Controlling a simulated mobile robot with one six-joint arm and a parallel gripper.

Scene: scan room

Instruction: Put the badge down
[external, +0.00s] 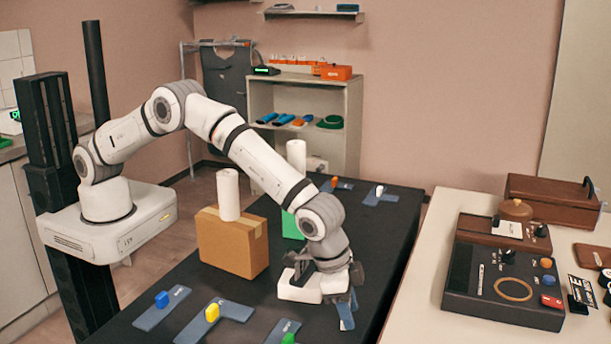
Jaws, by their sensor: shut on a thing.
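My gripper (343,297) is low over the front right part of the black table (388,235), pointing down. It is shut on a blue-grey flat piece, the badge (347,318), which shows just below the fingers. Most of the badge is hidden by the gripper and wrist. I cannot tell whether its lower edge touches the table.
Blue-grey plates with blue (162,299), yellow (212,312) and green (288,338) knobs lie at the front. A cardboard box (232,245) bears a white roll (229,195). A pale counter (425,290) with a dark console (505,285) stands right.

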